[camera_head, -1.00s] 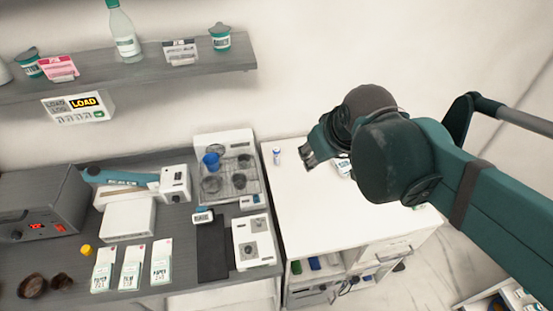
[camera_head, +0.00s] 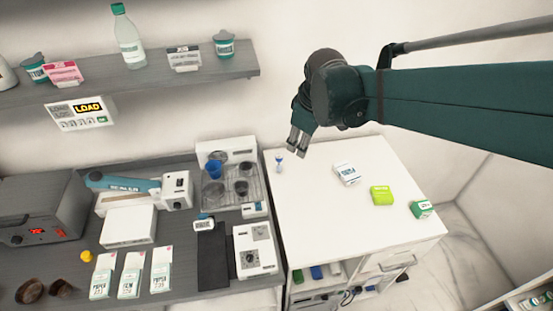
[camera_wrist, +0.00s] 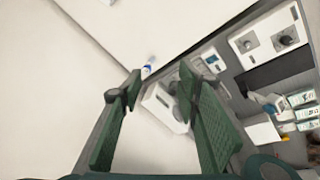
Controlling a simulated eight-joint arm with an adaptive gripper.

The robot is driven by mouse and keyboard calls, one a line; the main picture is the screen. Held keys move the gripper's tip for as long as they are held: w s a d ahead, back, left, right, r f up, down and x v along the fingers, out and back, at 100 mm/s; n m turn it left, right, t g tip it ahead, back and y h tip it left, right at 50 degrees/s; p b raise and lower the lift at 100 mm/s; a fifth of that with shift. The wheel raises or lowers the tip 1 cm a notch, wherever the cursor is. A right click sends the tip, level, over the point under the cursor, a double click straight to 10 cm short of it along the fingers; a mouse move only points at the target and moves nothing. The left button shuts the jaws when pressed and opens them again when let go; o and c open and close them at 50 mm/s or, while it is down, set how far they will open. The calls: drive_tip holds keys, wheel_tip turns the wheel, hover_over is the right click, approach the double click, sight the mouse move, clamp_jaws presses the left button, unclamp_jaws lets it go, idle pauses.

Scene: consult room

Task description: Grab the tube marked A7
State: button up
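A small clear tube with a blue-and-white label (camera_head: 279,163) stands on the white tabletop, near its back left corner. The label's text is too small to read, so I cannot confirm A7. It also shows as a small blue-and-white piece in the wrist view (camera_wrist: 148,69), just beyond and between my fingertips. My gripper (camera_head: 297,145) is above the back of the white tabletop, to the right of the tube and apart from it. In the wrist view, the two green fingers (camera_wrist: 159,73) are spread wide with nothing held between them.
On the white tabletop (camera_head: 320,215) lie a white box (camera_head: 347,173), a lime box (camera_head: 381,195) and a green-and-white box (camera_head: 421,209). To the left, a tray rack holds a blue cup (camera_head: 213,166) and dark cups. A shelf (camera_head: 170,78) crosses the wall above.

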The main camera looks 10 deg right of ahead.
drive_tip(key=w+a+f+n+g, duration=0.2)
drive_tip(key=w+f+n, duration=0.4)
drive_tip(key=w+f, duration=0.4)
drive_tip(key=n+g+b, duration=0.1)
drive_tip(key=n+g, duration=0.1)
drive_tip(key=n, duration=0.2)
approach(279, 156)
drive_tip(key=f, duration=0.2)
drive_tip(key=s+f, duration=0.1)
drive_tip(key=f, duration=0.2)
drive_tip(key=shift+f, duration=0.15)
drive_tip(key=shift+w+f+n, duration=0.25)
drive_tip(key=shift+f+n, duration=0.25)
drive_tip(key=shift+f, duration=0.3)
drive_tip(key=shift+f, duration=1.25)
drive_tip(key=shift+f, duration=0.1)
drive_tip(key=shift+f, duration=2.55)
